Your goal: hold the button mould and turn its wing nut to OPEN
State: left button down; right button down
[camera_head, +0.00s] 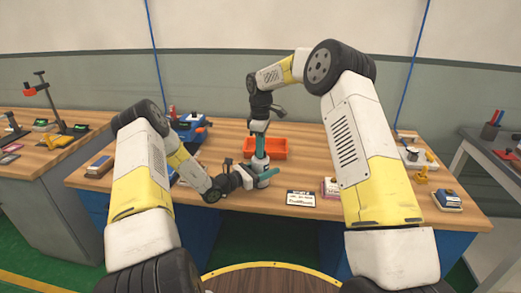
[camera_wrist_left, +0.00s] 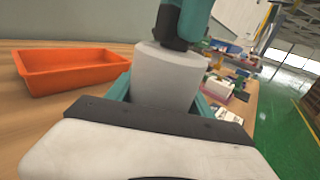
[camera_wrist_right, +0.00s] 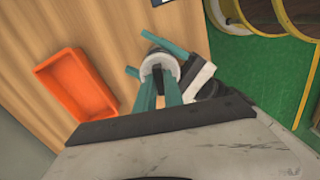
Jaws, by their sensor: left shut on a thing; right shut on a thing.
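The button mould (camera_head: 260,163) is a pale grey, roughly cylindrical body near the middle of the wooden bench. In the left wrist view the mould (camera_wrist_left: 168,75) stands upright between the teal fingers of my left gripper (camera_head: 257,172), which is shut on it from the side. My right gripper (camera_head: 260,148) points straight down at the mould's top and is shut on the wing nut there. The nut itself is hidden by the fingers. In the right wrist view the mould's pale rim (camera_wrist_right: 160,62) shows around my right fingertips. No OPEN mark is legible.
An orange tray (camera_head: 266,147) lies just behind the mould. A blue machine (camera_head: 188,127) is behind left; several small devices lie to the right. Bare bench (camera_head: 230,135) shows between them.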

jog(key=shift+n, duration=0.4)
jog(key=c, duration=1.4)
grip_release()
jog(key=shift+c, duration=0.2)
notch_tip(320, 180, up, 12)
pick_arm(q)
jog(key=shift+c, duration=1.5)
grip_release()
